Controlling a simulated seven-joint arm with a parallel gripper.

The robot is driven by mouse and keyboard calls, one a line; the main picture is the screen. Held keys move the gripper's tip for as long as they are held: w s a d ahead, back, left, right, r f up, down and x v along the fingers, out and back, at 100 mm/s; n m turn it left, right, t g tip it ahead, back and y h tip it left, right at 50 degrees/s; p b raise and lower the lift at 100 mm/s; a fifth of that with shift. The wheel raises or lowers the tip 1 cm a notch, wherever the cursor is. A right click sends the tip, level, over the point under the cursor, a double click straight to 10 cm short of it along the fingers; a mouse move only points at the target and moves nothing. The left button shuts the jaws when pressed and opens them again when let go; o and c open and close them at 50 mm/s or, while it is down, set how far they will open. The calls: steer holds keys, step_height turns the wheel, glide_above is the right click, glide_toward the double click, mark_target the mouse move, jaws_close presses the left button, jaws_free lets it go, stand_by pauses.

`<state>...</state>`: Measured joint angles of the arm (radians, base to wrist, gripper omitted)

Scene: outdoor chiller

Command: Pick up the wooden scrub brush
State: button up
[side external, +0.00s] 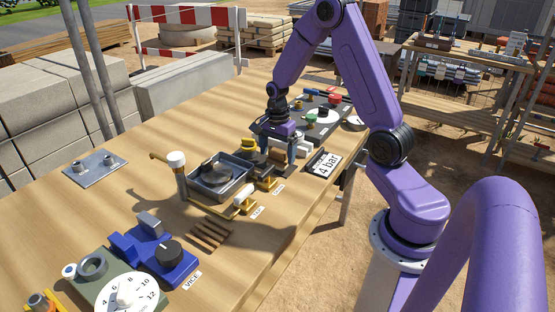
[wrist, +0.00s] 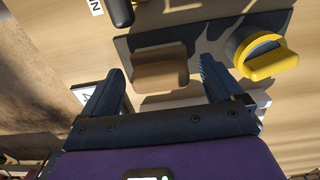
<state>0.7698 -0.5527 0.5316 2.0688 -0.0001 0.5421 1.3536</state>
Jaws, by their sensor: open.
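In the wrist view a plain brown, wood-coloured block (wrist: 160,66) lies on a dark grey plate (wrist: 195,36). It looks like the wooden scrub brush, but I see no bristles. My gripper (wrist: 162,74) is open, with one finger on each side of the block. I cannot tell whether the fingers touch it. In the side external view my gripper (side external: 279,152) points down over the far middle of the bench, and the block there is mostly hidden by the gripper and nearby parts.
A yellow knob (wrist: 266,56) stands close to the right finger. On the wooden bench (side external: 130,205) are a grey tray (side external: 220,183), a blue vice (side external: 155,255), a slatted wooden piece (side external: 210,235), a white dial (side external: 128,294) and a "4 bar" sign (side external: 324,164).

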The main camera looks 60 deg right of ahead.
mark_target(277, 149)
steer(key=c, duration=1.1)
steer(key=shift+r, duration=0.5)
step_height(277, 149, up, 2)
steer(key=shift+r, duration=0.2)
steer(key=s+a+r, duration=0.5)
steer(key=s+r, duration=0.4)
steer(key=s, duration=0.4)
steer(key=shift+r, duration=0.25)
